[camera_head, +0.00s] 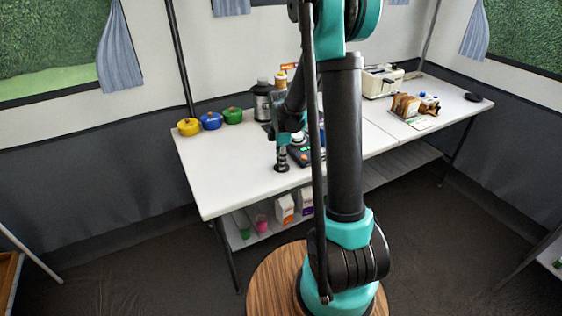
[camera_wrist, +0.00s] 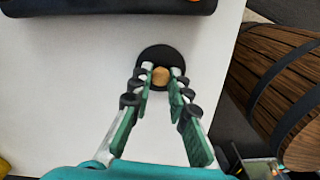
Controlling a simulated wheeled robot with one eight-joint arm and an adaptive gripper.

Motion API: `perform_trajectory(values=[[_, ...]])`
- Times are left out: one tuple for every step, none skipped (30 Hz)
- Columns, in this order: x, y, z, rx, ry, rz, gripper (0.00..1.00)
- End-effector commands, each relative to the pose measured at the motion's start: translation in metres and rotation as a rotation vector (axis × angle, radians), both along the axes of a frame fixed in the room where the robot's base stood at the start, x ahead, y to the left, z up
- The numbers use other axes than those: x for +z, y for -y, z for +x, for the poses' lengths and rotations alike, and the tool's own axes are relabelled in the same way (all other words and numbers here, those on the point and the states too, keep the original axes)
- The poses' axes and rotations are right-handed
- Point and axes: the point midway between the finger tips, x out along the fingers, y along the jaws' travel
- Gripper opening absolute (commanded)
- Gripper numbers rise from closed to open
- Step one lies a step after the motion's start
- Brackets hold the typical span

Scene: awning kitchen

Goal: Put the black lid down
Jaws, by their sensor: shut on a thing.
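The black lid (camera_wrist: 158,54) is a dark round disc with a tan knob (camera_wrist: 160,76), seen from above in the wrist view. My gripper (camera_wrist: 161,82) has its two green-and-black fingers closed on the knob from both sides. The lid is over the white table top (camera_wrist: 70,110); whether it touches the table cannot be told. In the head view my gripper (camera_head: 281,162) points down over the table, near its middle front part. The lid is too small to make out clearly there.
Yellow (camera_head: 188,127), blue (camera_head: 210,121) and green (camera_head: 232,116) pots stand at the table's back left. A dark flask (camera_head: 262,102) stands behind my gripper. The table's left front (camera_head: 225,180) is clear.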

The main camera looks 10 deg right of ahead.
Motion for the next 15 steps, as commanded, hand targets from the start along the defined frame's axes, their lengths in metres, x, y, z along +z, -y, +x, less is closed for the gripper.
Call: perform_trajectory(values=[[-0.0003,0.0,0.0001,0.0,0.0,0.0,0.21],[-0.0002,0.0,0.0001,0.0,0.0,0.0,0.24],[-0.0002,0.0,0.0001,0.0,0.0,0.0,0.29],[-0.0002,0.0,0.0001,0.0,0.0,0.0,0.33],[-0.0002,0.0,0.0001,0.0,0.0,0.0,0.37],[-0.0001,0.0,0.0001,0.0,0.0,0.0,0.38],[-0.0001,0.0,0.0001,0.0,0.0,0.0,0.38],[-0.0001,0.0,0.0001,0.0,0.0,0.0,0.38],[-0.0001,0.0,0.0001,0.0,0.0,0.0,0.38],[-0.0001,0.0,0.0001,0.0,0.0,0.0,0.38],[-0.0001,0.0,0.0001,0.0,0.0,0.0,0.38],[-0.0001,0.0,0.0001,0.0,0.0,0.0,0.38],[0.0,0.0,0.0001,0.0,0.0,0.0,0.38],[0.0003,0.0,0.0,0.0,0.0,0.0,0.38],[0.0013,0.0,0.0,0.0,0.0,0.0,0.38]])
